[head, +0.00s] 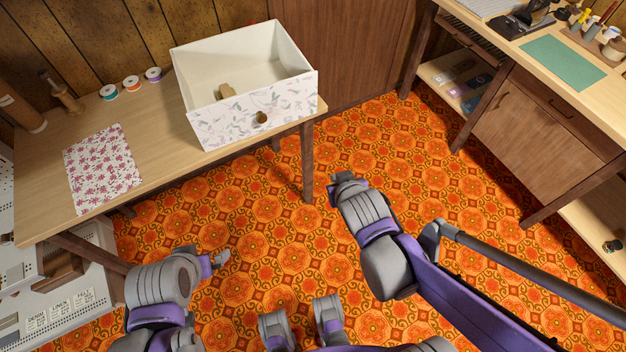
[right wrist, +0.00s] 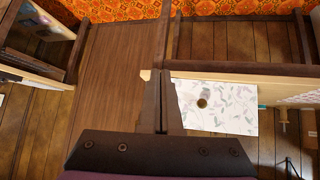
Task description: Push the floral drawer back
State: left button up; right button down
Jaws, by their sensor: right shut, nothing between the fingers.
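The floral drawer (head: 235,116) is an open-topped white box with a flower-patterned front and a round brown knob (head: 261,117). It sits at the right end of the light wood table (head: 165,135), its front close to the table's front edge. A small brown wooden piece lies inside. The floral front (right wrist: 230,112) also shows in the right wrist view, right of the fingers. My right gripper (head: 343,178) is over the floor, right of the table and apart from the drawer; its fingers (right wrist: 162,76) are shut and empty. My left gripper (head: 218,259) is low in front of the table; its opening is unclear.
A floral cloth (head: 103,168) and several thread spools (head: 132,83) lie on the table left of the drawer. A table leg (head: 307,160) stands below its right corner. A workbench (head: 550,115) with cabinet is at the right. The patterned floor between is clear.

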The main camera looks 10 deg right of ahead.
jog(key=w+a+f+n+t+y, duration=0.1)
jog(key=w+a+f+t+y, duration=0.15)
jog(key=w+a, duration=0.45)
jog(key=n+t+y, duration=0.1)
jog(key=t, duration=0.1)
send_near(261, 121)
jog(key=w+f, duration=0.3)
jog(key=shift+w+a+f+p, duration=0.15)
jog(key=shift+w+f+p, duration=0.1)
jog(key=shift+p, duration=0.15)
jog(key=shift+w, duration=0.1)
jog(key=shift+w+a, duration=0.25)
jog(key=shift+w, duration=0.4)
jog(key=shift+w+a, duration=0.25)
jog(key=shift+w, duration=0.4)
jog(key=shift+w, duration=0.1)
jog(key=shift+w+a, duration=0.2)
jog(key=shift+w, duration=0.45)
jog(key=shift+w+a, duration=0.25)
jog(key=shift+w, duration=0.45)
